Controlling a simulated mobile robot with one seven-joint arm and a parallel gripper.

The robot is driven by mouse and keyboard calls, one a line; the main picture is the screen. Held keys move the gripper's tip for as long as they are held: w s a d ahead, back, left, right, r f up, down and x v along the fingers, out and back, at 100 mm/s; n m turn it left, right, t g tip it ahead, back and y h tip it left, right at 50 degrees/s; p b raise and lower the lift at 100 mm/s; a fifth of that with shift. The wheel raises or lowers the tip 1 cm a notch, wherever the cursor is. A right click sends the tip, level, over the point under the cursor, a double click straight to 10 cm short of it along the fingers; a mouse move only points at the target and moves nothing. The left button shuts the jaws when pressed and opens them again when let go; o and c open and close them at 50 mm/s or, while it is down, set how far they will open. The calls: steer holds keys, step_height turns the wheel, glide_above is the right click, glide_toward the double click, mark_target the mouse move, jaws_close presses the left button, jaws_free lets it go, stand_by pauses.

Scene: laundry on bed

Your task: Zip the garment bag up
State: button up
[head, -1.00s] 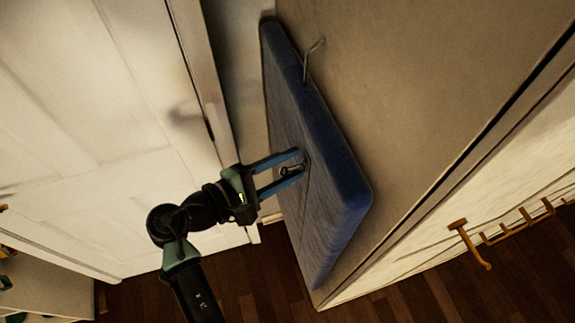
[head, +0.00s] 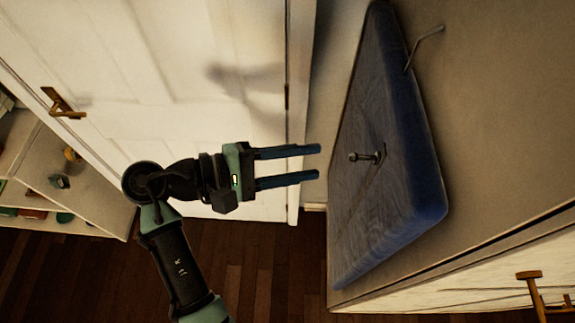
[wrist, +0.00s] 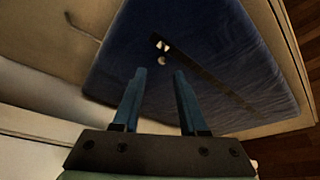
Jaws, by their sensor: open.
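A metal zip pull (head: 366,157) sticks out from the bag's face around mid-length. A dark zip line (wrist: 215,82) runs from the pull toward one end of the bag in the wrist view. My gripper (head: 318,161) is open and empty. Its fingertips point at the pull with a gap between, left of it in the head view. In the wrist view the pull (wrist: 161,60) shows just beyond and between the fingertips (wrist: 160,75).
A white panelled door (head: 180,90) with a brass handle (head: 63,104) stands behind my arm. A shelf unit (head: 70,190) with small items is at the left. Drawers with a brass handle (head: 530,290) are at lower right. The wooden floor (head: 255,265) is clear.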

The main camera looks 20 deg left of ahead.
steer(key=v, duration=0.2)
steer(key=shift+s+a+r, duration=0.1)
steer(key=shift+s+a, duration=0.05)
steer(key=shift+a, duration=0.05)
stand_by(0.4)
